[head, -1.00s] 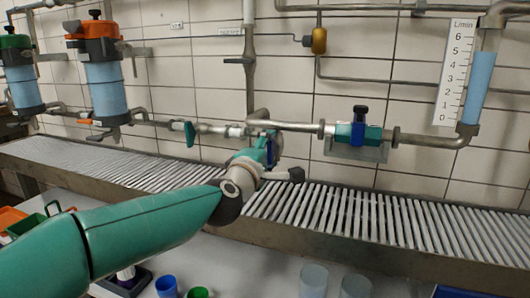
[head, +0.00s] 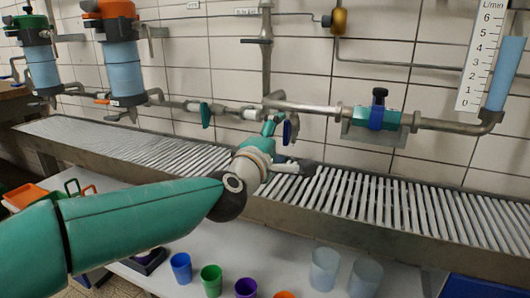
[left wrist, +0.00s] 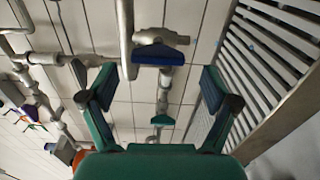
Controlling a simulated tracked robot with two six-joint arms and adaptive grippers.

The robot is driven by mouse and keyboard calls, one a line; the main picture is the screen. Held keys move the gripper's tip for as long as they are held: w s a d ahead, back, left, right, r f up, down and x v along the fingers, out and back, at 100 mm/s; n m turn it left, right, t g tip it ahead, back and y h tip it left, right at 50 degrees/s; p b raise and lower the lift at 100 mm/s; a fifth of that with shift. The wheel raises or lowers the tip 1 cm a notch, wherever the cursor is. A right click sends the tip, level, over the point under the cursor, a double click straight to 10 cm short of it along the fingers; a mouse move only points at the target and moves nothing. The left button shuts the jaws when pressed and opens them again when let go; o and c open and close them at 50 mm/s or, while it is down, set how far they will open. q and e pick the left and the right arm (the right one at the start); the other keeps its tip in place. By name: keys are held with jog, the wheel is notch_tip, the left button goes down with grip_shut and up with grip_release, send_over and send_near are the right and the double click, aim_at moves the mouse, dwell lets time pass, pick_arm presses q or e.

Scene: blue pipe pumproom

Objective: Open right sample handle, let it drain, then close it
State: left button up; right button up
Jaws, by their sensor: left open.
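My left gripper (head: 288,146) is open and empty in front of the pipe line, fingers apart. In the left wrist view its two fingers (left wrist: 160,88) flank a blue handle (left wrist: 157,54) on a pipe fitting, which sits beyond the fingertips, untouched. A green handle (left wrist: 162,120) sits lower in that view. It also shows in the head view (head: 205,115), left of my gripper, hanging upright. In the head view a blue upright piece shows by my upper finger; I cannot tell if it is the handle or a finger pad. My right gripper is out of view.
A slatted grey drain channel (head: 380,195) runs below the pipes. A blue-and-green valve (head: 376,119) is on the pipe to the right. Two clear cups (head: 324,268) and several coloured cups (head: 181,268) stand on the bench in front.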

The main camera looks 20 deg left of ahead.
pick_arm(q)
jog(key=s, duration=0.8)
jog(key=shift+a, duration=0.2)
jog(key=shift+s+f, duration=0.1)
